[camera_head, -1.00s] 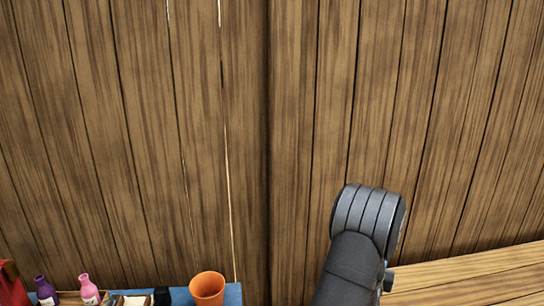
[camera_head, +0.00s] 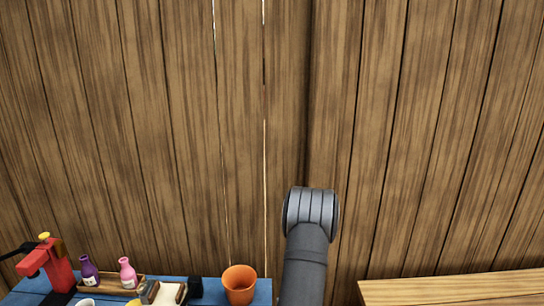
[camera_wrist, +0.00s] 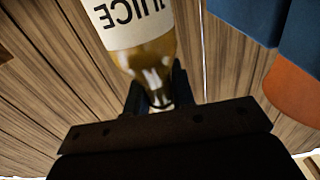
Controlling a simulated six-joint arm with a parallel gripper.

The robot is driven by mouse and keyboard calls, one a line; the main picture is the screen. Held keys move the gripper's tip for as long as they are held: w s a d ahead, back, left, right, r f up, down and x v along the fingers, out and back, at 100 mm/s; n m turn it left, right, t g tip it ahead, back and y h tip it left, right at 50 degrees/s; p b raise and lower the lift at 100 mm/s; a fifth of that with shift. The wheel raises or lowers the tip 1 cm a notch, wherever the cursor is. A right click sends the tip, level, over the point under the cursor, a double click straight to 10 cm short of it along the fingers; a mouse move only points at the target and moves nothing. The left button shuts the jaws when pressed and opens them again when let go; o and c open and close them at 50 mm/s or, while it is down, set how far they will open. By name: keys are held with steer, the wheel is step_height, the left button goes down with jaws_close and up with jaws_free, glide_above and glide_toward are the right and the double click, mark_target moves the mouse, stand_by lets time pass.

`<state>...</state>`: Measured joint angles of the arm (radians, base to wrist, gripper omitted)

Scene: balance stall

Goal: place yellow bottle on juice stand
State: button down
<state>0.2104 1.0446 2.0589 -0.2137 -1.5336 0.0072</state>
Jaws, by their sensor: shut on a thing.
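My gripper (camera_wrist: 155,97) is shut on the yellow bottle (camera_wrist: 152,58) in the wrist view. The jaws close around its narrow end, and its white label reads "JUICE". The bottle's far end runs out of the top of that view. In the head view only my dark arm shows; the gripper and the bottle are out of sight below the frame. I cannot tell which thing is the juice stand.
A blue table (camera_head: 210,288) runs along the lower left, with an orange cup (camera_head: 239,284) near its right end and a red device (camera_head: 57,270) at far left. A bare wooden surface (camera_head: 450,287) lies at lower right. Plank walls stand behind.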

steer(key=s+f, duration=0.4)
steer(key=f, duration=0.1)
steer(key=shift+s+f, duration=0.2)
steer(key=shift+r, duration=0.1)
